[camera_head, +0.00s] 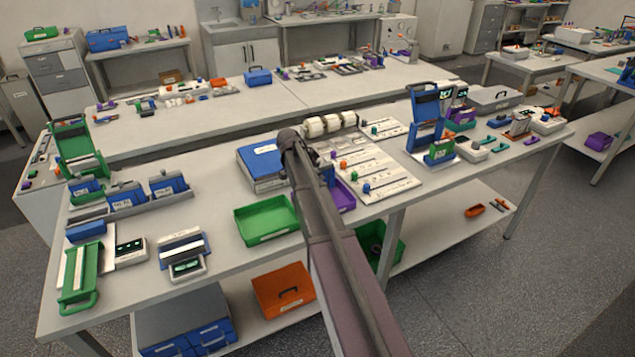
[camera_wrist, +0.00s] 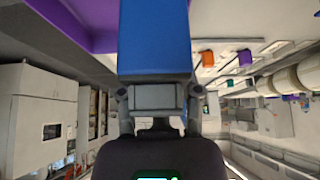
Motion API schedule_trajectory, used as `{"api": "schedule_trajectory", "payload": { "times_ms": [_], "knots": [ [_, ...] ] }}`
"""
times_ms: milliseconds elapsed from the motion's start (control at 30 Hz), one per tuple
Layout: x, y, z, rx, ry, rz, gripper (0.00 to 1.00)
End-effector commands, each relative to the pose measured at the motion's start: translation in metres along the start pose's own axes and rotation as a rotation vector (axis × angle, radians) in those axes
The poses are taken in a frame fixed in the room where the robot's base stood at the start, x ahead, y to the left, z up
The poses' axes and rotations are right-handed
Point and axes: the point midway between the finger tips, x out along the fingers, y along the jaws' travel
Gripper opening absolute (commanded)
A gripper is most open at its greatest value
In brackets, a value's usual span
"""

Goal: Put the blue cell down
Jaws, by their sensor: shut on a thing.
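The blue cell (camera_wrist: 155,40) fills the upper middle of the wrist view, its blue body reaching up out of frame. My gripper (camera_wrist: 157,96) is shut on its grey end, with one finger on each side. A purple surface (camera_wrist: 75,22) shows at the upper left of the wrist view, close beside the cell; I cannot tell whether they touch. A purple tray (camera_head: 343,196) shows partly behind my arm there. Other blue units (camera_head: 125,195) stand in a grey rack at the left of the bench.
A blue case (camera_head: 262,166) and a green tray (camera_head: 266,221) lie left of my arm. A white board (camera_head: 393,181) with small coloured parts lies right of it. A blue upright device (camera_head: 425,115) stands farther right. Bare bench shows around the green tray.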

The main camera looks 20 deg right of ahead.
Motion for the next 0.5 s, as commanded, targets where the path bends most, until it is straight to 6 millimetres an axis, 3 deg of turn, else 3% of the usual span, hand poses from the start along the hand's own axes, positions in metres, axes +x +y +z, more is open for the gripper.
{"api": "schedule_trajectory", "payload": {
  "times_ms": [200,500],
  "knots": [
    [0.019,0.001,0.012,0.0,0.002,0.0,0.0],
    [0.024,0.001,0.015,0.0,0.002,0.0,0.0]
  ]
}}
